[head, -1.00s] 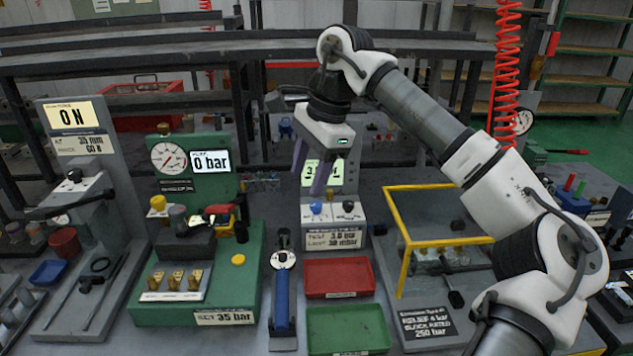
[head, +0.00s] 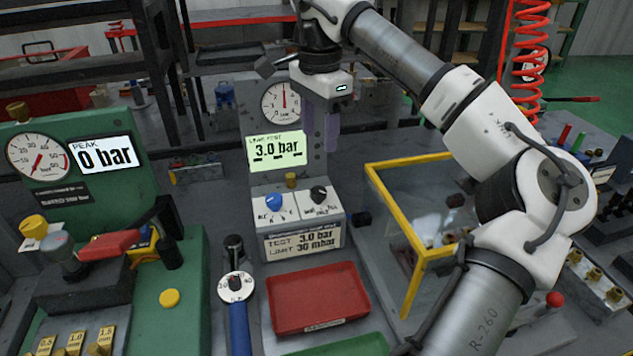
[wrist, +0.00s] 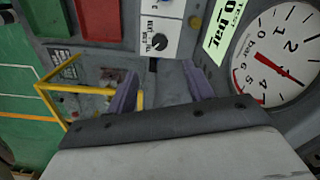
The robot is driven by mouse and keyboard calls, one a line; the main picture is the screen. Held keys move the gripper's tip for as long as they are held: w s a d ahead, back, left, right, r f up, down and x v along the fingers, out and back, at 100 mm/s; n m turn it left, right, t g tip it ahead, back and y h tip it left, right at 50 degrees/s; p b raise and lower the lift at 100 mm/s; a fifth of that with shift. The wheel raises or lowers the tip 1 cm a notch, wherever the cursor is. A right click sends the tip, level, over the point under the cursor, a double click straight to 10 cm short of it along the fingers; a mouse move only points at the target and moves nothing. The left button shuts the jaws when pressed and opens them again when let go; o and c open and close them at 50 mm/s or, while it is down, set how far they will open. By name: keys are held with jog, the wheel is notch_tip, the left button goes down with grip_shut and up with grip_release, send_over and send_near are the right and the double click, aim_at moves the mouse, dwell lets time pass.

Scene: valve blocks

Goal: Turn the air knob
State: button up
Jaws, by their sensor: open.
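The blue knob (head: 274,203), whose label seems to read AIR, sits on the left of the white panel of the leak-test station. A black knob (head: 318,194) sits to its right on the same panel. In the wrist view the black knob (wrist: 158,42) is plain, and the blue knob (wrist: 166,3) is cut by the top edge. My gripper (head: 320,130) is open and empty, its purple fingers pointing down above and right of the knobs, in front of the station's upright. The fingers (wrist: 162,85) in the wrist view touch neither knob.
A round gauge (head: 283,103) and a display (head: 277,149) reading 3.0 bar stand above the panel. A red tray (head: 318,298) lies in front. A yellow-framed clear guard (head: 405,240) stands close on the right, a green pressure station (head: 60,220) on the left.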

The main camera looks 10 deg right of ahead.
aim_at(319, 190)
notch_tip(319, 190, down, 12)
jog(key=shift+f+p, duration=0.15)
jog(key=shift+p, duration=0.25)
jog(key=c, duration=1)
jog(key=m+b, duration=0.2)
jog(key=m, duration=0.2)
jog(key=shift+f, duration=0.1)
jog(key=m+b, duration=0.1)
jog(key=m, duration=0.3)
jog(key=shift+m+b, duration=0.3)
jog(key=shift+b, duration=0.05)
